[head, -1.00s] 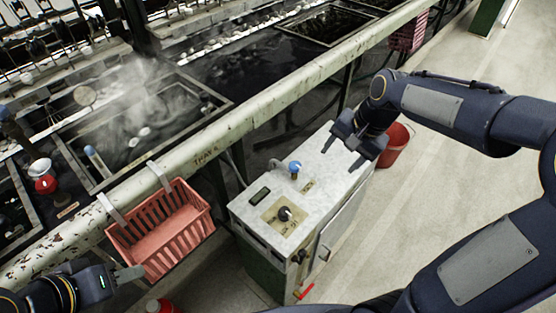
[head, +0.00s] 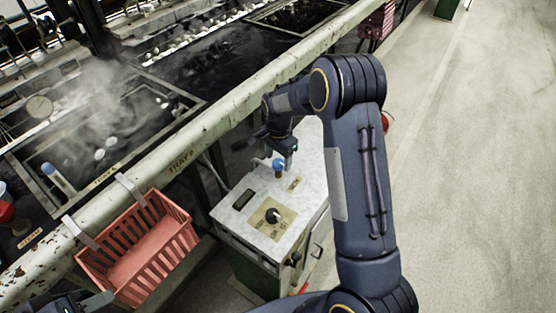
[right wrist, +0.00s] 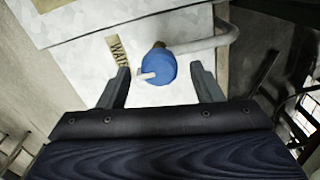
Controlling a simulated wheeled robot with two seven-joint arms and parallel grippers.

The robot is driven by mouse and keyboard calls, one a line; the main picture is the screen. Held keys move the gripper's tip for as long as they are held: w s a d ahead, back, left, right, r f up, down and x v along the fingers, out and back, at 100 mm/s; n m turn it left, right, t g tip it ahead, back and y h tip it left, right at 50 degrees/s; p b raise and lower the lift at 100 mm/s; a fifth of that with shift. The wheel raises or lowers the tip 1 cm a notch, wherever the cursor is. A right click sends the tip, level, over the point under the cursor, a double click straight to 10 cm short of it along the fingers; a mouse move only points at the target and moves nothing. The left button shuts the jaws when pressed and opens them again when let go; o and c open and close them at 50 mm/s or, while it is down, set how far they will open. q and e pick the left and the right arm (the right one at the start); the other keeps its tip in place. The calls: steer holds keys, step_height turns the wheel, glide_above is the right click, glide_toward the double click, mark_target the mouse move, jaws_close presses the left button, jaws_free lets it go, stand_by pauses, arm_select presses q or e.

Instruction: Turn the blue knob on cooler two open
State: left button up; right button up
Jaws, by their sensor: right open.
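The blue knob (head: 278,164) sits on a pipe fitting on the white top of the cooler cabinet (head: 241,214). In the right wrist view the blue knob (right wrist: 158,69) has a small pale pin pointing left, beside a label that is partly readable. My right gripper (head: 272,150) is over the knob; in the right wrist view its two fingers (right wrist: 160,88) stand apart on either side, with the knob between and slightly beyond the tips. I cannot tell contact. My left gripper (head: 92,303) shows only in part at the lower left, near the basket.
A black dial (head: 272,215) on a tan plate and a dark display are on the cabinet top. A red basket (head: 140,246) hangs from the pale rail (head: 190,133) labelled TRAY. Steaming basins lie behind the rail. The floor at right is clear.

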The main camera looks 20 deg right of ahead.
steer(key=shift+f, duration=0.6)
steer(key=c, duration=1)
